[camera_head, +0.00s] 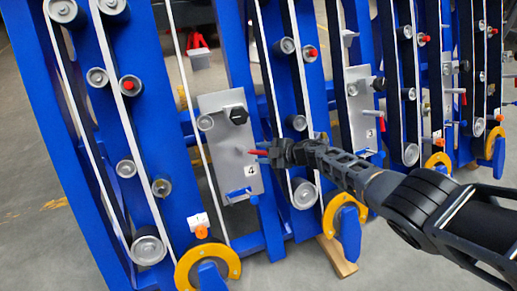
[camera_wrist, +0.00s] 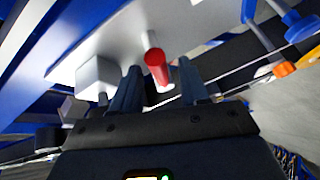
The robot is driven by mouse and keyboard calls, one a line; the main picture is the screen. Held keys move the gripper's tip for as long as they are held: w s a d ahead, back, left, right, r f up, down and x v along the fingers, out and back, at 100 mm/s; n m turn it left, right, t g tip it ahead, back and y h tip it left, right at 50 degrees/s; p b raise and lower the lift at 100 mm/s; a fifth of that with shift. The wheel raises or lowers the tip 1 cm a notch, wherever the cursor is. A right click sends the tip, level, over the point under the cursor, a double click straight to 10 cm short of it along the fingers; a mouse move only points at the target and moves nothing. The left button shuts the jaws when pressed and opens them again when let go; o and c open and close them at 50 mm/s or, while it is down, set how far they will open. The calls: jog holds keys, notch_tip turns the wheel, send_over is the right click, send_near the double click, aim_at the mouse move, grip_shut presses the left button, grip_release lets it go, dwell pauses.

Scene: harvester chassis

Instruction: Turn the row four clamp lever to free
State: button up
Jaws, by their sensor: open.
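The row four plate (camera_head: 228,140) is a grey panel with a black "4" label (camera_head: 250,169), mounted between blue uprights. Its clamp lever (camera_head: 259,152) has a red tip and sticks out from the plate's right side, just above the label. My gripper (camera_head: 274,153) is at the lever's red end. In the wrist view my gripper (camera_wrist: 158,80) is open, and the red lever tip (camera_wrist: 156,62) shows between its two dark fingers. I cannot tell whether either finger touches it.
The plate also carries a black knob (camera_head: 238,115) and a blue fitting (camera_head: 240,196). A similar plate labelled "3" (camera_head: 362,110) stands to the right, with its own red lever. Belts and rollers (camera_head: 303,193) run close beside my gripper. Yellow rings (camera_head: 207,266) lie low in front.

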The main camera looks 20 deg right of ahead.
aim_at(260, 152)
jog(key=p+v, duration=0.3)
jog(key=v, duration=0.1)
jog(key=shift+s+d+r, duration=0.1)
jog(key=shift+r, duration=0.15)
jog(key=shift+s+d+p, duration=0.2)
jog(key=shift+s+p, duration=0.15)
jog(key=shift+s, duration=0.05)
